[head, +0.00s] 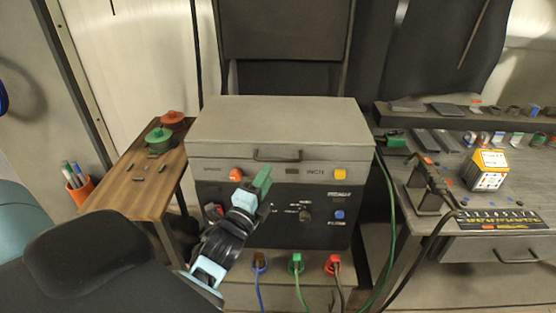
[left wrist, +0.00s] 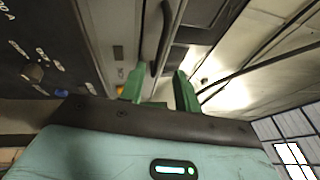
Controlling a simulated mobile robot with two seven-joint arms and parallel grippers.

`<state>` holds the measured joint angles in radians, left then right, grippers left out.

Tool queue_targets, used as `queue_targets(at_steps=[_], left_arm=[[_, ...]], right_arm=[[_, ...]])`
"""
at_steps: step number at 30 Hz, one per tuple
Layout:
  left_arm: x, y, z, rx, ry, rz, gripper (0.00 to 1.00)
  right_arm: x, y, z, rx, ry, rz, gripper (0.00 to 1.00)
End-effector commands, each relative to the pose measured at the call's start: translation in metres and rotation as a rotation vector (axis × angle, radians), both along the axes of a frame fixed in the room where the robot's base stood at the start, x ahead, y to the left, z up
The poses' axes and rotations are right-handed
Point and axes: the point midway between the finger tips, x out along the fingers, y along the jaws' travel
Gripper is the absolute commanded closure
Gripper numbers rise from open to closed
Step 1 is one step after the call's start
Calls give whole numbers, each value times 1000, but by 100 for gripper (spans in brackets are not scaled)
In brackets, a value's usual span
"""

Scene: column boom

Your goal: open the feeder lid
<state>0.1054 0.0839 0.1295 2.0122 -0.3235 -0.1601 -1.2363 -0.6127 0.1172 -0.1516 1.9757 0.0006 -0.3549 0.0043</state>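The feeder (head: 280,215) is a box with a dark control panel in the middle of the head view. Its grey lid (head: 275,120) lies flat and closed on top. A dark bar handle (head: 277,157) is on the lid's front edge. My left gripper (head: 263,180) has green fingers and is just below the handle, in front of the panel. In the left wrist view, the fingers of my left gripper (left wrist: 160,88) are apart, with the handle (left wrist: 162,40) beyond and between their tips. I cannot tell whether they touch it. My right gripper is not in view.
A wooden side table (head: 140,185) with red and green pots stands at the left, with a pen cup (head: 80,187) beside it. A workbench (head: 470,220) with a yellow-topped box (head: 487,170) stands at the right. Cables (head: 298,270) hang at the feeder's lower front.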

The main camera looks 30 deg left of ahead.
Motion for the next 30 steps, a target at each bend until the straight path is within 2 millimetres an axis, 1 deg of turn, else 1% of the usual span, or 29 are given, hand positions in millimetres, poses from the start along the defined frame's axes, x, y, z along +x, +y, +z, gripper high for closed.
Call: queue_targets(at_steps=[5,12,18,22,30], left_arm=[[14,2,5,-2,-3,-1,68],[50,7,11,-3,-3,-2,68],[69,10,13,-3,-2,-3,68],[74,11,13,-4,0,-3,68],[75,11,13,-4,1,-3,68]], right_arm=[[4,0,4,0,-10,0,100],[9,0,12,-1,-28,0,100],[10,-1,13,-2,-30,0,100],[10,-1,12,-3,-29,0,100],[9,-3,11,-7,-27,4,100]])
